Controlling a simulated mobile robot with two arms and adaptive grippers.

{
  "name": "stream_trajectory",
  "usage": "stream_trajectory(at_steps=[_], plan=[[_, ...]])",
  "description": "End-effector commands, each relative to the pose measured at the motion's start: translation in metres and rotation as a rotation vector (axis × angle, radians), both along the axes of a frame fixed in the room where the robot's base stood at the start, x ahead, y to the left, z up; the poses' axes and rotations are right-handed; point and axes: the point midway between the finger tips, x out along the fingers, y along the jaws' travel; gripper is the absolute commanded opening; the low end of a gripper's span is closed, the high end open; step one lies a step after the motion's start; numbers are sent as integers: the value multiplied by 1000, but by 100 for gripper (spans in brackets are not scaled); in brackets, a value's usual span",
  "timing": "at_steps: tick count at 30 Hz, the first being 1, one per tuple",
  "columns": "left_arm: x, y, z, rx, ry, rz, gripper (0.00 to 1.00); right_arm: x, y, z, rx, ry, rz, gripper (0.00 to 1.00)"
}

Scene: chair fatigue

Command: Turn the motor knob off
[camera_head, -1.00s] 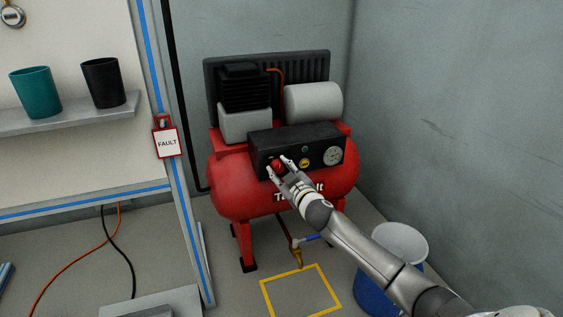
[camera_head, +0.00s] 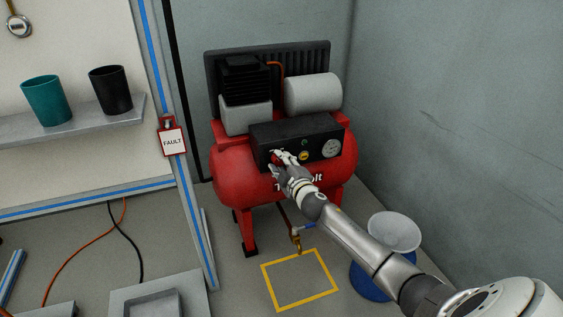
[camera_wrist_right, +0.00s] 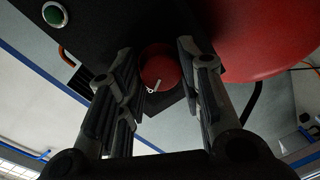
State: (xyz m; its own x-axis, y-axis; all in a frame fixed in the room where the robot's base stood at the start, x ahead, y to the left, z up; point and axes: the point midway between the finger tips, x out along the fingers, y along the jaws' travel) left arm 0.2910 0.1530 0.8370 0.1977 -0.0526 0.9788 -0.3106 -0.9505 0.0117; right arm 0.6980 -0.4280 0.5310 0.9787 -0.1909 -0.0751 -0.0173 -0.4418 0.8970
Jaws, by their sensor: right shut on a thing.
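The red motor knob (camera_wrist_right: 160,68) sits on the black control panel (camera_head: 262,134) of a red compressor (camera_head: 228,176). A white pointer mark shows on the knob in the right wrist view. My right gripper (camera_head: 278,158) is at the left part of the panel, its fingers shut on the knob from both sides. In the right wrist view my right gripper (camera_wrist_right: 160,80) has one finger on each side of the knob. In the head view the fingers cover most of the knob. My left gripper is not in view.
A green button (camera_wrist_right: 54,14), a yellow-ringed dial (camera_head: 304,155) and a round gauge (camera_head: 331,148) are on the panel. A blue bucket (camera_head: 370,282) stands near my right arm. A red FAULT tag (camera_head: 172,138) hangs on the frame at left. A yellow square (camera_head: 302,302) marks the floor.

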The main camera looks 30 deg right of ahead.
Motion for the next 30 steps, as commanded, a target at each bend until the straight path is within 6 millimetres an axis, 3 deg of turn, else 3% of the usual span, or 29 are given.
stream_trajectory(at_steps=[12,13,18,30], plan=[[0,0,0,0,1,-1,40,0,-1,-1,-9,4,-2,10],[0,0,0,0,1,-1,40,0,-1,-1,-9,4,-2,35],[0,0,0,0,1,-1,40,0,-1,-1,-8,4,-2,57],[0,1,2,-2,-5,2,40,-3,0,0,-8,2,0,57]])
